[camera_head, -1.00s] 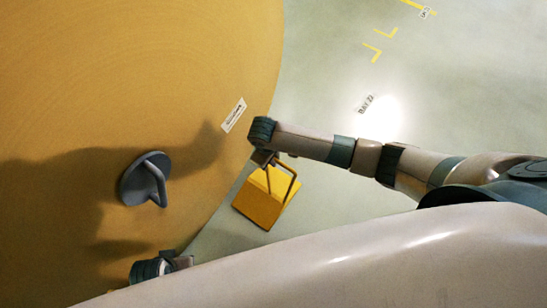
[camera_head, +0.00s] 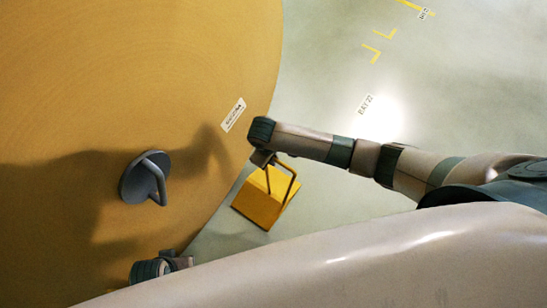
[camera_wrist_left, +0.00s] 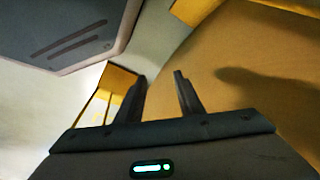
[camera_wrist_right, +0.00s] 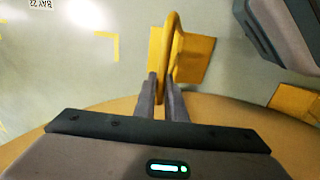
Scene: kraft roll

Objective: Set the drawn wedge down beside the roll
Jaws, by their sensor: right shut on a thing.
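The yellow wedge (camera_head: 262,200) with its bar handle is beside the lower right edge of the big brown roll (camera_head: 130,75) in the head view. My right gripper (camera_head: 265,159) is above it, shut on the handle. In the right wrist view the fingers (camera_wrist_right: 163,95) close around the yellow handle (camera_wrist_right: 170,50), with the wedge body (camera_wrist_right: 195,60) beyond. I cannot tell whether the wedge touches the floor. My left gripper (camera_head: 178,262) is low in the head view, partly hidden; the left wrist view shows its fingers (camera_wrist_left: 160,95) apart and empty.
Another yellow piece (camera_wrist_right: 296,101) shows at the right wrist view's right edge. Pale floor (camera_head: 450,100) with yellow markings lies open right of the roll.

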